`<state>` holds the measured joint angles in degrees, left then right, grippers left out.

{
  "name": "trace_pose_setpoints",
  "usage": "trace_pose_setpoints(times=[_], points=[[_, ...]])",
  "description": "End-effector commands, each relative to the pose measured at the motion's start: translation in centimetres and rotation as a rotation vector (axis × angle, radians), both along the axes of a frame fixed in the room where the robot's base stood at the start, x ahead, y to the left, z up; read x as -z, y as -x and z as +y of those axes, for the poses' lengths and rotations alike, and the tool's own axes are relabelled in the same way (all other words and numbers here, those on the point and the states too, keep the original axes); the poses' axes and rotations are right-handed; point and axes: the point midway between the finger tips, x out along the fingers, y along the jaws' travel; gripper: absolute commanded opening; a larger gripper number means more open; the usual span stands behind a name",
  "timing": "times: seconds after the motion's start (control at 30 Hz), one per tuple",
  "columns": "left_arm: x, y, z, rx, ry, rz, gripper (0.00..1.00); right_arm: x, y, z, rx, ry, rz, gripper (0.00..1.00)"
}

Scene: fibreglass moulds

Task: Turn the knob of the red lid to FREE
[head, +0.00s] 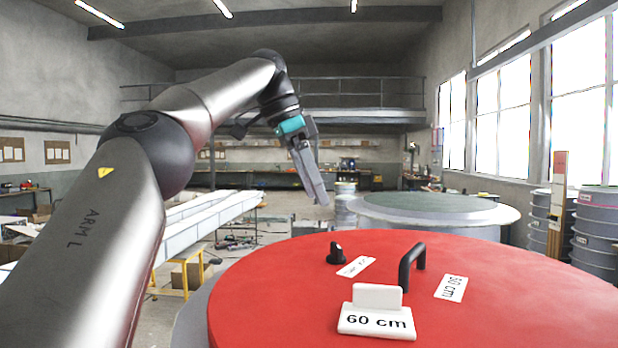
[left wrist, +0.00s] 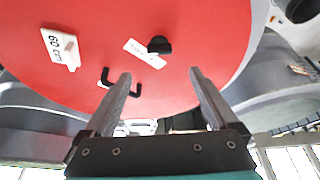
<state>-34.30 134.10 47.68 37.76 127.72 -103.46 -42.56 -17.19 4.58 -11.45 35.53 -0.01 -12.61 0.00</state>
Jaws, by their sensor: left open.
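The red lid (head: 270,285) is a large round disc in the head view. It fills much of the left wrist view (left wrist: 200,25). Its small black knob (head: 336,254) stands near the far left part of the lid, beside a white label (head: 356,266) whose print is too small to read. The knob (left wrist: 159,45) also shows in the left wrist view, just beyond my fingertips. My left gripper (head: 322,198) is open and empty, above the lid with its fingers pointing down. Nothing is between the fingers (left wrist: 160,76). The knob's setting cannot be read. My right gripper is not in view.
A black bar handle (head: 411,264) rises from the lid right of the knob. A white "60 cm" stand (head: 376,318) and another label (head: 451,288) are nearer. A green-topped round mould (head: 430,206) stands behind. Grey drums (head: 596,228) are at right.

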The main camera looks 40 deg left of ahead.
Motion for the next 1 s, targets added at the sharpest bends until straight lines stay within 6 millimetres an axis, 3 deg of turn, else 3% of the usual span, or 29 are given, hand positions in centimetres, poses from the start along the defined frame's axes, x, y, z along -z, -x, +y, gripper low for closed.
trace_pose_setpoints(times=[0.33,1.0], points=[[-1.6,0.5,0.3,0.001,0.0,0.0,0.93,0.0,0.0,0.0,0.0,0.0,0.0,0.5],[-1.6,0.6,0.5,-0.002,0.001,0.0,0.93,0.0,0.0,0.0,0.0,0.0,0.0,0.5]])
